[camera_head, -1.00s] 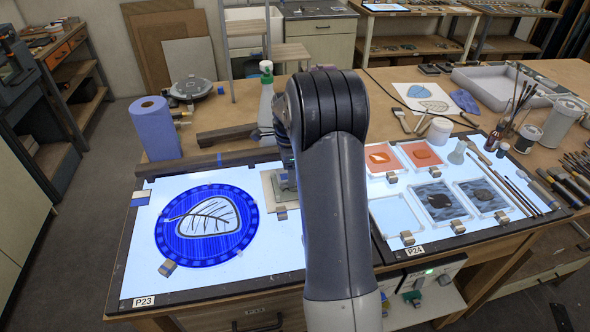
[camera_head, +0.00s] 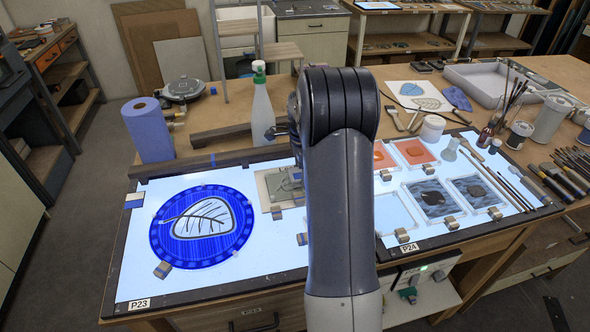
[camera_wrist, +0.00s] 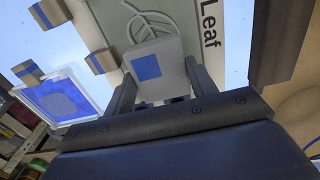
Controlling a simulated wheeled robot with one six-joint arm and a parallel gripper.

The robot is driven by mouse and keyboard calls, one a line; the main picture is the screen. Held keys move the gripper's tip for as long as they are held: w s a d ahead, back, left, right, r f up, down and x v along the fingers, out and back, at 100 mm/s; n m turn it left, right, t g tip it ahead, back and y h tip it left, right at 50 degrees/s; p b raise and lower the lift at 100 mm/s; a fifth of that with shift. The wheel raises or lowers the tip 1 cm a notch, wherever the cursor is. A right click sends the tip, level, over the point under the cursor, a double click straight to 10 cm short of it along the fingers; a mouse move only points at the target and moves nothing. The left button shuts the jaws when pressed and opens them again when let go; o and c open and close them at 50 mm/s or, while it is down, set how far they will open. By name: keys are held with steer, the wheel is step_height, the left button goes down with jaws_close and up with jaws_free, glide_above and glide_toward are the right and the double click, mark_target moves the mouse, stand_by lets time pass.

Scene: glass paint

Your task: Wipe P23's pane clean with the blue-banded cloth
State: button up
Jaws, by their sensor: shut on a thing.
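A round blue-painted pane with a pale leaf outline (camera_head: 195,252) lies on the lit panel labelled P23 (camera_head: 140,304). My gripper (camera_wrist: 160,84) shows in the wrist view, shut on a pale grey piece with a blue square (camera_wrist: 146,67). I cannot tell for certain that this piece is the blue-banded cloth. It is over a pale card with a leaf drawing and the word "Leaf" (camera_wrist: 207,25); contact with the card is unclear. The card (camera_head: 266,185) lies right of the round pane.
A spray bottle (camera_head: 262,112) and blue roll (camera_head: 148,130) stand behind. Panel P24 (camera_head: 409,248) holds several small panes.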

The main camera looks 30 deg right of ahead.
mark_target(284, 183)
steer(key=shift+w+a, duration=0.25)
steer(key=shift+a, duration=0.65)
steer(key=shift+w+a, duration=0.25)
steer(key=shift+a, duration=0.6)
steer(key=shift+w+a, duration=0.25)
steer(key=shift+a, duration=0.65)
steer(key=shift+r, duration=0.1)
step_height(284, 183, up, 5)
steer(key=p, duration=0.3)
steer(key=shift+p, duration=0.35)
steer(key=shift+d, duration=0.1)
